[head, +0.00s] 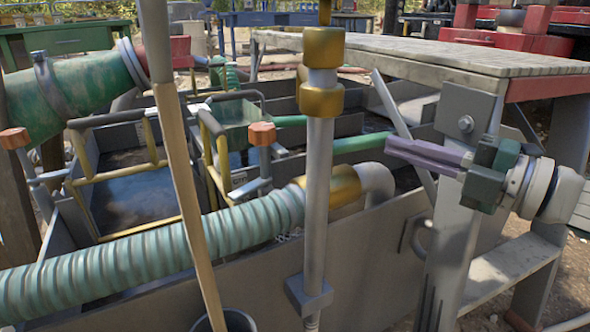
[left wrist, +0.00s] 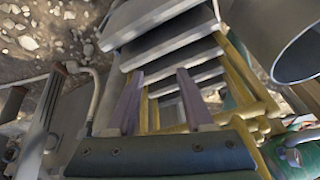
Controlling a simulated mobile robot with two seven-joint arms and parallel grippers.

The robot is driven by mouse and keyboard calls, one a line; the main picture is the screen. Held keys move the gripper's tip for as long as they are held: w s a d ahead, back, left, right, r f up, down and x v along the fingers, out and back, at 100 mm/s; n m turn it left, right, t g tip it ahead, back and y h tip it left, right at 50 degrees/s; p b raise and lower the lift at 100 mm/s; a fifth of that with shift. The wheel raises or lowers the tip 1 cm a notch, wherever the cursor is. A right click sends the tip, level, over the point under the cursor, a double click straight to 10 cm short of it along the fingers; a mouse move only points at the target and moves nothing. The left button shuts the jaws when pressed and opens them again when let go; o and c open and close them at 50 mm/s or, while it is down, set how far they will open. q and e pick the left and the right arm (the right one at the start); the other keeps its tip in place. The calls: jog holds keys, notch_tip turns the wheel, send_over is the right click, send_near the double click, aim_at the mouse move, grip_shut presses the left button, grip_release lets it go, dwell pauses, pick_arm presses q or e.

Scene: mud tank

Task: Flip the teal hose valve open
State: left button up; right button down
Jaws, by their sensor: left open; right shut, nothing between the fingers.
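The teal ribbed hose (head: 165,248) runs across the lower left of the head view to a brass coupling (head: 332,187) and a grey elbow pipe (head: 377,182). An orange-capped valve handle (head: 262,134) stands upright on a grey lever just behind the hose, near its coupling end. My right gripper (head: 390,149) points left with its purple fingers shut and empty. It is to the right of the handle and apart from it. My left gripper (left wrist: 160,76) shows only in the left wrist view, open, with nothing between its fingers. The valve handle cannot be made out there.
A grey vertical pole with brass collars (head: 322,90) and a wooden-handled tool (head: 188,200) stand in front of the tank. A grey-topped table (head: 430,50) is behind my right arm. Another orange knob (head: 14,138) is at far left. Grey steps (left wrist: 190,62) lie beyond my left gripper.

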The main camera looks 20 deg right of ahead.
pick_arm(q)
notch_tip(320, 180, up, 4)
jog(key=p, duration=0.3)
jog(key=shift+d+f+p, duration=0.1)
jog(key=shift+p, duration=0.3)
pick_arm(e)
jog(key=v, duration=1)
